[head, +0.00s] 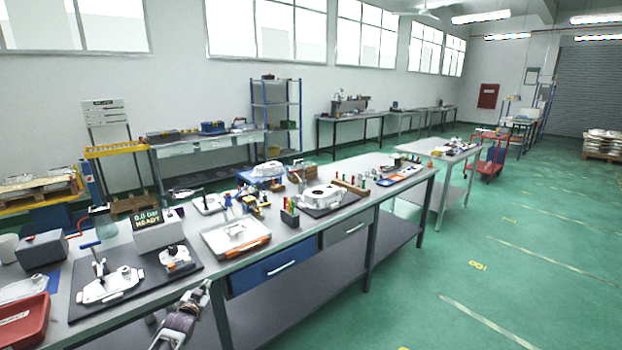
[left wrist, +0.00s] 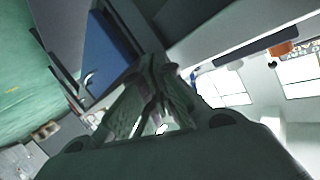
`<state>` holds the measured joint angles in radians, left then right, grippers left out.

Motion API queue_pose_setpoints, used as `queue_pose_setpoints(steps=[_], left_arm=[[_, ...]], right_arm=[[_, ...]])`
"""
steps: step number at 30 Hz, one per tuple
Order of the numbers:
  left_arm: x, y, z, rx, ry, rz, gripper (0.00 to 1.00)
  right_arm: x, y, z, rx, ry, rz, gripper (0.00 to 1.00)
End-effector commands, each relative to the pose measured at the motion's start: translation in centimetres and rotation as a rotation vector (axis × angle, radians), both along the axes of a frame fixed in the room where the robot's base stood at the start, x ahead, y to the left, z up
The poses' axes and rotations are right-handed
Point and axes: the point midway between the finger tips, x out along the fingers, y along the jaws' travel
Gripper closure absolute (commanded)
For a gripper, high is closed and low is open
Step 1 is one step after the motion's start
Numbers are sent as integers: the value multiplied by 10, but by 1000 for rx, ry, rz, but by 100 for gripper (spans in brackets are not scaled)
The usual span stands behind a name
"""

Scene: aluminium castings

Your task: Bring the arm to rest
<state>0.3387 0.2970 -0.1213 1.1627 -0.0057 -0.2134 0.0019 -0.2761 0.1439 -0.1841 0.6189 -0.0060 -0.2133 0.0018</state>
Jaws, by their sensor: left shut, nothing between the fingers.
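My left gripper (head: 194,302) shows low in the head view, in front of the long workbench (head: 300,242) and near its front edge. In the left wrist view its fingers (left wrist: 152,75) are together, with nothing between them. The blue drawer (head: 270,270) of the bench is just right of the gripper in the head view and shows at upper left in the left wrist view (left wrist: 105,50). My right gripper is not in view.
The bench top carries a dark mat (head: 140,275) with white castings, a white tray (head: 262,242), a display box (head: 157,228) and a red bin (head: 22,318). A lower shelf (head: 300,300) runs under the bench. Green floor (head: 500,240) lies open on the right.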

Motion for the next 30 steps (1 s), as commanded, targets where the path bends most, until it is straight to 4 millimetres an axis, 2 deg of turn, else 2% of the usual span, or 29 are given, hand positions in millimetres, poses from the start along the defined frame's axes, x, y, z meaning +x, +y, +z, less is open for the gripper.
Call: queue_pose_setpoints(steps=[1, 3, 8, 14, 23, 30], left_arm=[[-9, -1, -23, -3, 29, 1, 100], [-21, -2, -49, -6, 66, 4, 100], [-51, -5, -108, -14, 149, 8, 100], [-96, -9, -182, -23, 257, 14, 100], [-178, -16, -284, -36, 421, 23, 100], [-254, -22, -357, -44, 552, 30, 100]], right_arm=[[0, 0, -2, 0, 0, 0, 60], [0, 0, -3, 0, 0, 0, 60], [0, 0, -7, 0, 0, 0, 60], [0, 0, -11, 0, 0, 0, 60], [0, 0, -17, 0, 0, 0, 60], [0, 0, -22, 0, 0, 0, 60]])
